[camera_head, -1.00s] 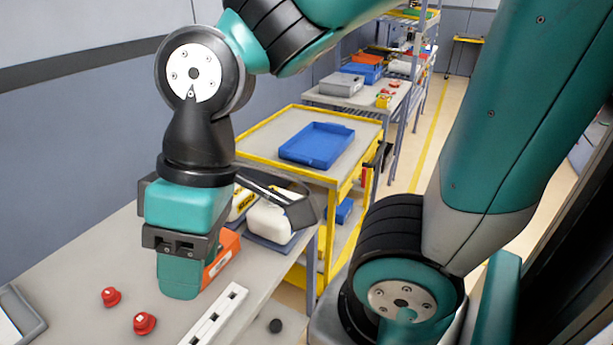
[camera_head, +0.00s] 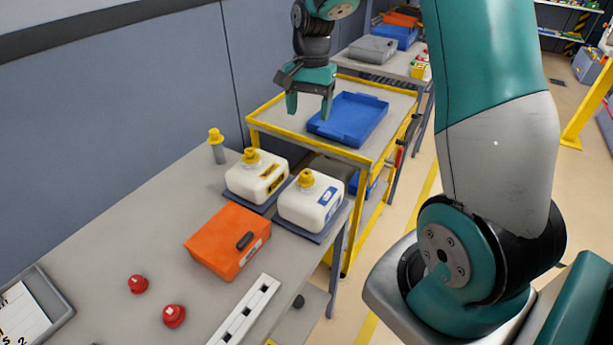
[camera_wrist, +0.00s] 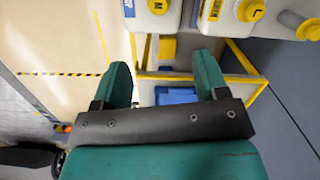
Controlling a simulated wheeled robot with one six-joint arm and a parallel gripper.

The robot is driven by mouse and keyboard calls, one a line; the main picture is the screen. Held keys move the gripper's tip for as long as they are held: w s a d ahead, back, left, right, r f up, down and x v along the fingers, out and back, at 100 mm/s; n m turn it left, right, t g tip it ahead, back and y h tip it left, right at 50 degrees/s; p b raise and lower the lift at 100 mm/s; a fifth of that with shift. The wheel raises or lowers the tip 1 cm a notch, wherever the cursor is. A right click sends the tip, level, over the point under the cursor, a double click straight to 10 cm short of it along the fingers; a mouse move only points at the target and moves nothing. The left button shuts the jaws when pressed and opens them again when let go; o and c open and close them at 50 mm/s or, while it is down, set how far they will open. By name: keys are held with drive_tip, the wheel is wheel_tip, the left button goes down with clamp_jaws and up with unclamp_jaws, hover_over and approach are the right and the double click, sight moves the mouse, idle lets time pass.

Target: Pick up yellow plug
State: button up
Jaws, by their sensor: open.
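A yellow plug-like cap (camera_head: 215,135) sits on a slim grey post at the back left of the workbench. Two white jugs stand to its right, with yellow caps on the left jug (camera_head: 250,155) and the right jug (camera_head: 305,178). I cannot tell which of these yellow parts is the plug. In the wrist view the jug caps are at the top, marked M (camera_wrist: 158,5) and L (camera_wrist: 251,10), and the post's cap (camera_wrist: 310,29) is at the right edge. My gripper (camera_head: 309,107) is open and empty, pointing down beyond the jugs, apart from everything; its fingers also show in the wrist view (camera_wrist: 163,70).
An orange box (camera_head: 227,240), two red knobs (camera_head: 138,284) (camera_head: 174,316) and a white slotted strip (camera_head: 247,312) are on the bench. A yellow-edged cart (camera_head: 268,112) with a blue tray (camera_head: 348,119) stands beyond. Bare bench lies left of the orange box.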

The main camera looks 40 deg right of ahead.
drive_tip(key=p, duration=0.3)
hover_over(306, 173)
drive_tip(key=f, duration=1.1)
drive_tip(key=shift+w+d+f, duration=0.3)
drive_tip(key=shift+d+f, duration=0.05)
drive_tip(key=shift+d, duration=0.05)
drive_tip(key=shift+s+a+f+p, duration=0.1)
drive_tip(key=shift+s+f+p, duration=0.05)
drive_tip(key=shift+f+p, duration=0.4)
drive_tip(key=shift+s+a+f+p, duration=0.15)
drive_tip(key=shift+f+p, duration=0.3)
drive_tip(key=shift+f, duration=0.6)
drive_tip(key=shift+a+f+p, duration=0.1)
drive_tip(key=shift+f+p, duration=0.35)
drive_tip(key=shift+f, duration=0.6)
drive_tip(key=c, duration=0.8)
